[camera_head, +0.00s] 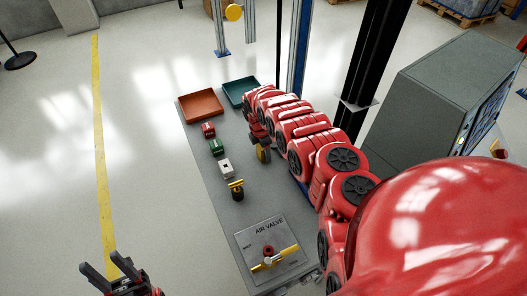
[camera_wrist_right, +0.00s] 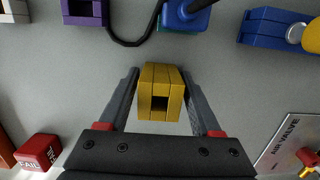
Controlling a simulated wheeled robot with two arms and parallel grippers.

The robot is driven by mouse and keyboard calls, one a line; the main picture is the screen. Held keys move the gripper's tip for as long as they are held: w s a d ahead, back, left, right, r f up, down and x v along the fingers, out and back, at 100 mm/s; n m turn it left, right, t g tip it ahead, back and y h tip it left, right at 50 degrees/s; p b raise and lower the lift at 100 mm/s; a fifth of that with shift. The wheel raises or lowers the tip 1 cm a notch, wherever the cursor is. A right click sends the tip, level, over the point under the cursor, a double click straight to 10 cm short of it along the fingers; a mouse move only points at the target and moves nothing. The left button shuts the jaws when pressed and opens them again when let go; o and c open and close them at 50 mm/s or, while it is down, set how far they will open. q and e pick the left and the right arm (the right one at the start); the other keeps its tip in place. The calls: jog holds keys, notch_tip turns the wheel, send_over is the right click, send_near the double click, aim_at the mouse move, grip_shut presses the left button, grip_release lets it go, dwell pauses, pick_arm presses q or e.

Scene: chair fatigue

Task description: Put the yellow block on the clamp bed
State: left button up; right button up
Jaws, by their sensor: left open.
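The yellow block (camera_wrist_right: 160,92), with a square dark hole in its near face, sits between the fingertips of my right gripper (camera_wrist_right: 160,75). The fingers lie close against both its sides. In the head view the block (camera_head: 264,155) shows partly beneath the right gripper (camera_head: 261,140), over the bench. Whether it touches the bench is unclear. A blue grooved body (camera_wrist_right: 268,27) with a silver round part stands at the upper right of the wrist view; I cannot tell if it is the clamp bed. My arm hides that area in the head view. My left gripper (camera_head: 112,270) is open and empty, off the bench.
The grey bench (camera_head: 222,215) carries an orange tray (camera_head: 200,105), a teal tray (camera_head: 240,91), red (camera_head: 208,129), green (camera_head: 216,147) and white (camera_head: 226,168) blocks, a yellow-handled black piece (camera_head: 237,190) and an air valve panel (camera_head: 270,250). A cable (camera_wrist_right: 135,42) lies ahead.

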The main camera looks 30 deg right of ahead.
grip_shut()
jog(key=shift+r, duration=0.1)
dwell(0.3)
